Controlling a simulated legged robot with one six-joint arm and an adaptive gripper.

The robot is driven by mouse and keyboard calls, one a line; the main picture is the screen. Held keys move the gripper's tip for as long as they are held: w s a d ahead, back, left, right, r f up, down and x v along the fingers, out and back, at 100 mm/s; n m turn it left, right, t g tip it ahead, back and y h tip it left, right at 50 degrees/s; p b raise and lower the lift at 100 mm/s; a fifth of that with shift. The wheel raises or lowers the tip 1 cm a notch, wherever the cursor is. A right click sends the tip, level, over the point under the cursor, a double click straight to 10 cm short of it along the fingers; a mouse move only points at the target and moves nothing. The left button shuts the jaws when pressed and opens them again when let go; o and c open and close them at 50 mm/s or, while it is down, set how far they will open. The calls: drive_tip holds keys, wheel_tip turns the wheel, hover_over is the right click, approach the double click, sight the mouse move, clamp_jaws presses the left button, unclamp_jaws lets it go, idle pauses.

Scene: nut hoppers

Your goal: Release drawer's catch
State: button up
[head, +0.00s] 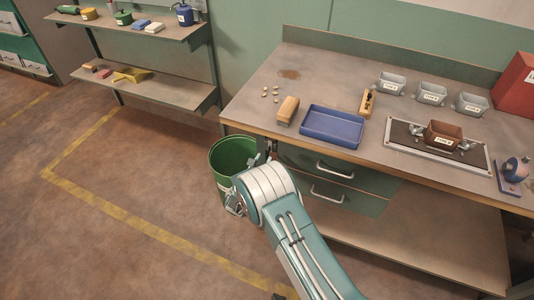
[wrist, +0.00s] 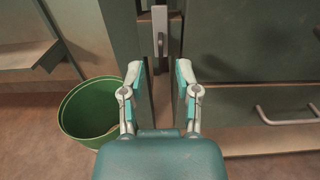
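The green drawer unit under the bench has an upper drawer (head: 335,170) and a lower drawer (head: 327,193), each with a pale bar handle. Both look closed in the head view. In the wrist view, a metal catch (wrist: 160,38) with a narrow upright lever sits on the post beside the drawers. It lies ahead of my gripper (wrist: 160,70), between the lines of the fingers and beyond their tips. My gripper is open and empty, its two teal-padded fingers apart. In the head view my arm hides most of the gripper and the catch.
A green bin (head: 229,155) stands on the floor left of the drawers; it also shows left of my gripper in the wrist view (wrist: 88,112). The benchtop holds a blue tray (head: 332,127), grey bins and a brown hopper (head: 444,135). Open floor lies left.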

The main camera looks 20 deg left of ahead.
drive_tip(key=s, duration=0.7)
drive_tip(key=shift+s+a, duration=0.25)
drive_tip(key=shift+a, duration=0.05)
